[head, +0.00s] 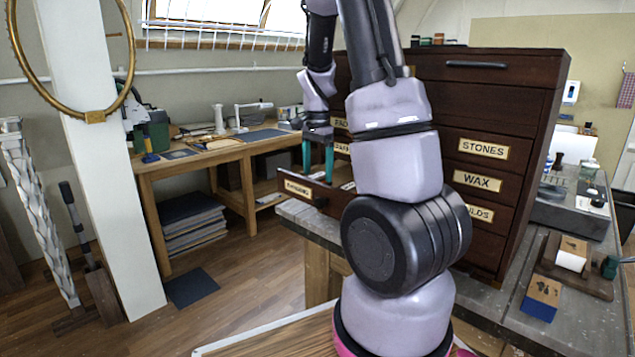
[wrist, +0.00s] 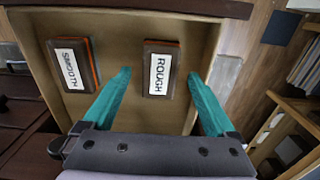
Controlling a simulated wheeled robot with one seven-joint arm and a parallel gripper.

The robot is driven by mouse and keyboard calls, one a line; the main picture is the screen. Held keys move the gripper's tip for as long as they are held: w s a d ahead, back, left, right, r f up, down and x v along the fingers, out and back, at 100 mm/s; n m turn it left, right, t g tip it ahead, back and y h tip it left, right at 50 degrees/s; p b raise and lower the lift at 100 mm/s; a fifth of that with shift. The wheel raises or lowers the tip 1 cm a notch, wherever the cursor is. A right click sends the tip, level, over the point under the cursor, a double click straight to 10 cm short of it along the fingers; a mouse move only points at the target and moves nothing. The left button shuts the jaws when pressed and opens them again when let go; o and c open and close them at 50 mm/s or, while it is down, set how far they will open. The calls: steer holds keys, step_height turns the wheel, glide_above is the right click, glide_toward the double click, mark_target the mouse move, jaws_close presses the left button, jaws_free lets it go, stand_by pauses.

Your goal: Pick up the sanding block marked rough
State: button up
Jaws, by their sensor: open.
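The sanding block marked ROUGH (wrist: 160,70) lies in an open drawer (wrist: 120,22), with a white label and an orange edge. A second block marked SMOOTH (wrist: 74,66) lies to its left in the same drawer. My gripper (wrist: 158,95) is open and empty, its teal fingers on either side of the rough block in the wrist view, the right finger near the drawer's side wall. I cannot tell how far above the block it is. In the head view my gripper (head: 318,160) points down over the pulled-out drawer (head: 300,188). My arm hides part of the cabinet there.
The dark cabinet (head: 510,110) has labelled drawers such as STONES and WAX. A wooden workbench (head: 200,158) stands behind on the left. A grey bench top (head: 515,285) with a small box (head: 541,297) lies to the right. Open floor shows at the left.

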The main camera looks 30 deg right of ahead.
mark_target(318, 175)
step_height(318, 175, down, 2)
steer(key=shift+f, duration=0.15)
jaws_close()
step_height(318, 175, up, 10)
stand_by(0.6)
